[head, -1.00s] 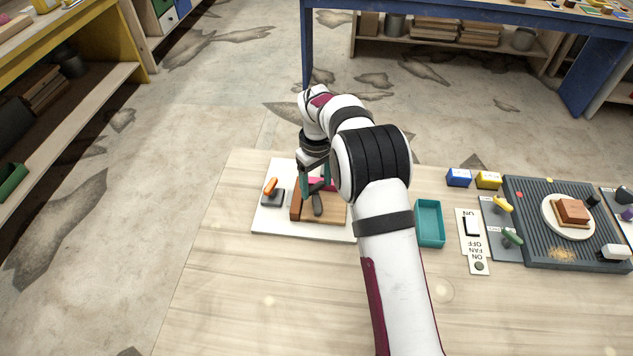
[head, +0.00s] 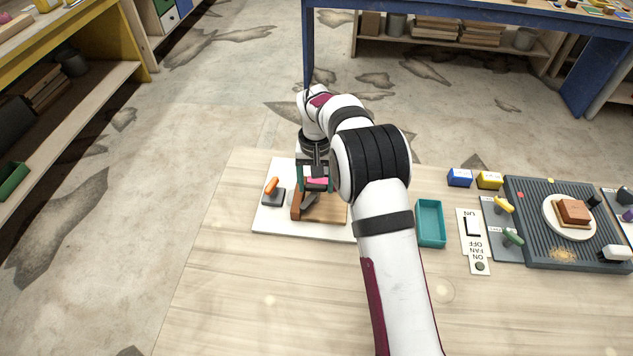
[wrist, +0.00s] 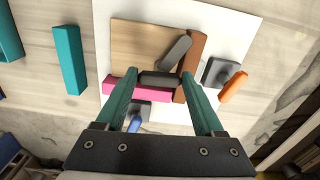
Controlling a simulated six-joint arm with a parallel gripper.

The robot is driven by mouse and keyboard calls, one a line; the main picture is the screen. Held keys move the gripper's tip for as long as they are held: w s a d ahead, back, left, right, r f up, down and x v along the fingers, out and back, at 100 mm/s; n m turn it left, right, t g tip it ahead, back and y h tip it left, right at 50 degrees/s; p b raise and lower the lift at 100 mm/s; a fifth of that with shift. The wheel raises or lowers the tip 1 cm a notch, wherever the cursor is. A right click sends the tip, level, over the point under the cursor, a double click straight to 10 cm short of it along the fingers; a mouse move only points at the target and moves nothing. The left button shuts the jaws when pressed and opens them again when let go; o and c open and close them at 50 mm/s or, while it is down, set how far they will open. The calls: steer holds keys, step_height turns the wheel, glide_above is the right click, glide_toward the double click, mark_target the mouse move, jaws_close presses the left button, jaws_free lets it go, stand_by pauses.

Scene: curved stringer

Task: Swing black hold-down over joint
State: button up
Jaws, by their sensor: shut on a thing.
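My gripper (wrist: 160,77), with teal fingers, is over the wooden fixture on a white board (head: 267,222). It is shut on the black hold-down (wrist: 160,79), a short dark bar lying between the fingertips. A dark grey bar (wrist: 174,51) lies tilted just beyond it, one end over the brown strip (wrist: 190,66); I cannot tell whether the two dark pieces are joined. A pink strip (wrist: 136,90) runs under the fingers and meets the brown strip near the black bar. My fingers partly hide this corner. In the head view my gripper (head: 315,184) also shows.
A grey block with an orange handle (head: 271,186) stands beside the brown strip. A blue-handled piece (wrist: 136,122) lies beyond the pink strip. A teal tray (head: 430,223), switch panel (head: 472,243) and ribbed dark station (head: 540,238) are to the right. The front left table is clear.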

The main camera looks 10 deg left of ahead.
mark_target(314, 185)
steer(key=m, duration=0.5)
steer(key=shift+a+m, duration=0.1)
steer(key=shift+m, duration=0.2)
steer(key=m, duration=0.5)
steer(key=shift+w+a, duration=0.1)
steer(key=m, duration=0.5)
steer(key=shift+w+m, duration=0.1)
steer(key=shift+m, duration=0.3)
steer(key=m, duration=0.5)
steer(key=shift+w, duration=0.15)
steer(key=shift+m, duration=0.3)
steer(key=o, duration=1.4)
steer(key=shift+r, duration=0.1)
step_height(314, 185, up, 16)
steer(key=shift+f, duration=0.15)
